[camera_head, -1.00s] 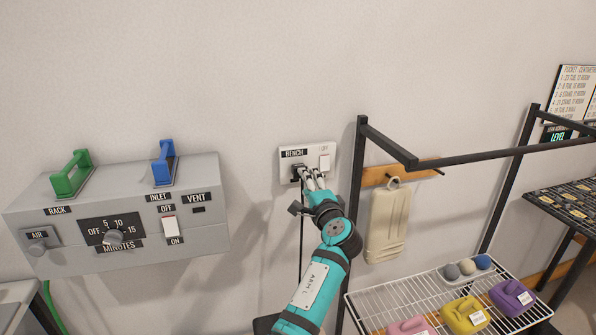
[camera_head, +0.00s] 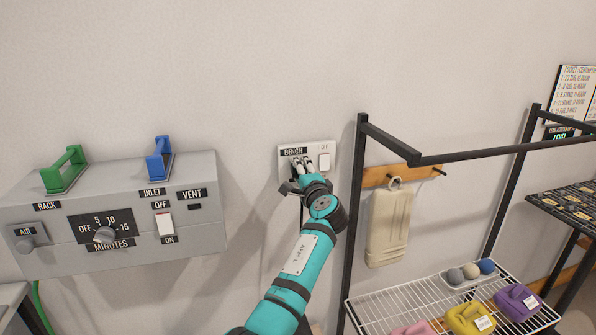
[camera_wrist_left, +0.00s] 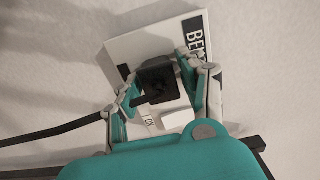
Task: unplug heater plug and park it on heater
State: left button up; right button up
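A black plug (camera_wrist_left: 156,78) sits in the white wall socket plate labelled BENCH (camera_head: 318,147), with a black cord (camera_wrist_left: 60,130) running off to the left in the left wrist view. My left gripper (camera_head: 303,163) is at the plate. In the left wrist view its fingers (camera_wrist_left: 160,92) are apart, one on each side of the plug, with a gap visible on the left side. In the head view the fingers mostly hide the plug. I cannot pick out the heater in these frames. My right gripper is not in view.
A white rocker switch (camera_head: 323,162) is beside the plug on the plate. A grey control box (camera_head: 120,215) is at the left.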

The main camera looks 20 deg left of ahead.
pick_arm(q)
jog(key=c, duration=0.7)
grip_shut()
jog(key=shift+s+d+p, duration=0.3)
jog(key=shift+s+d, duration=0.05)
jog(key=shift+s, duration=0.1)
jog(key=shift+s+d, duration=0.15)
jog(key=shift+s, duration=0.05)
jog(key=shift+p+v, duration=0.75)
jog(key=shift+v, duration=0.35)
